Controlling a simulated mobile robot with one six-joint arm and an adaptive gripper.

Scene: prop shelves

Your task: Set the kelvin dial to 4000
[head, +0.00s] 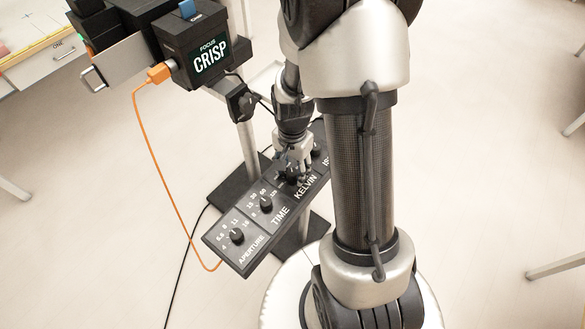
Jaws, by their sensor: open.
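A black dial panel (222,244) runs diagonally on a stand. White labels read APERTURE, TIME, KELVIN and part of ISO. The KELVIN section (306,187) is third along the panel, past the TIME section. My gripper (291,176) points down at the KELVIN section and is open. It covers the kelvin knob and its numbers, so I cannot read the setting or tell whether the fingers touch the knob. The aperture knob (237,236) and the time knob (266,204) show clearly to the left. The ISO section is partly hidden behind my arm.
A table (42,60) is at far left. The floor around is mostly clear.

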